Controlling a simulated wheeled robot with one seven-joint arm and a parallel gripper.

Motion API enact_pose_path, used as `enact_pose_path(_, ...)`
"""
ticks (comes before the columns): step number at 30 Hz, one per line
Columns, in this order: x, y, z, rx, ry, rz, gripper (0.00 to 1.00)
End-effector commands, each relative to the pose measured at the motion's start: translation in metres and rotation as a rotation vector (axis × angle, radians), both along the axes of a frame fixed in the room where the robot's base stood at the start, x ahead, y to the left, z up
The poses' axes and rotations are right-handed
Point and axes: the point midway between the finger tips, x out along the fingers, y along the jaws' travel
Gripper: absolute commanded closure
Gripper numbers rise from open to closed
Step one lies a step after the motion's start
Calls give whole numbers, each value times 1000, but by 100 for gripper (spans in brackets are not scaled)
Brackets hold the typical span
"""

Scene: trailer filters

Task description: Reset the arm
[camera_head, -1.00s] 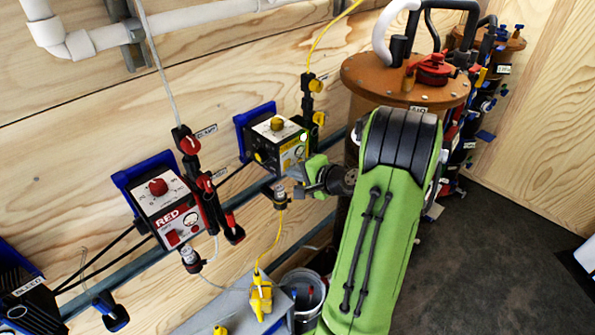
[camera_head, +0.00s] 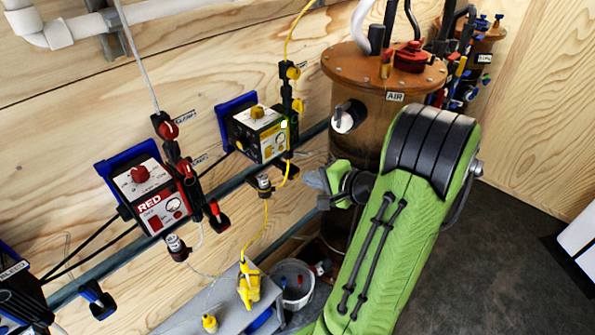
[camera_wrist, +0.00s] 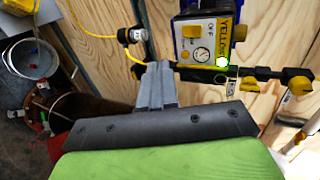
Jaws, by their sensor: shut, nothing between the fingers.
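My arm is green with a black jointed band and reaches up from the bottom of the head view. My gripper (camera_head: 318,188) is at its end, left of the brown AIR tank, apart from the wall boxes. In the wrist view my gripper (camera_wrist: 158,68) shows as grey fingers pressed together, empty. Beyond the fingertips is the yellow-labelled control box (camera_wrist: 205,40) with a gauge and a lit green light. The same yellow box (camera_head: 258,133) is on the wall up and left of my gripper in the head view.
The brown AIR tank (camera_head: 385,75) stands behind my arm. A red control box (camera_head: 150,195) hangs on the wall at left. Dark floor (camera_head: 490,260) is free at right.

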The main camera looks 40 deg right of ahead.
Motion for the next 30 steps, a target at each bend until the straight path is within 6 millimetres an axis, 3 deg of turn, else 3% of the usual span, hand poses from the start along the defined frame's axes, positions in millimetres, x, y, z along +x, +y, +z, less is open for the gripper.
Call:
enact_pose_path(6, -18, 0, 3, 1, 0, 0, 100)
enact_pose_path(14, -17, 1, 3, -1, 2, 5, 100)
enact_pose_path(16, -12, 12, 5, -26, 22, 49, 100)
enact_pose_path(19, 6, 59, 13, -136, 105, 222, 100)
enact_pose_path(23, 10, 144, 22, -376, 263, 536, 100)
enact_pose_path(27, -21, 218, 37, -678, 400, 821, 100)
enact_pose_path(30, -58, 251, 51, -897, 456, 960, 100)
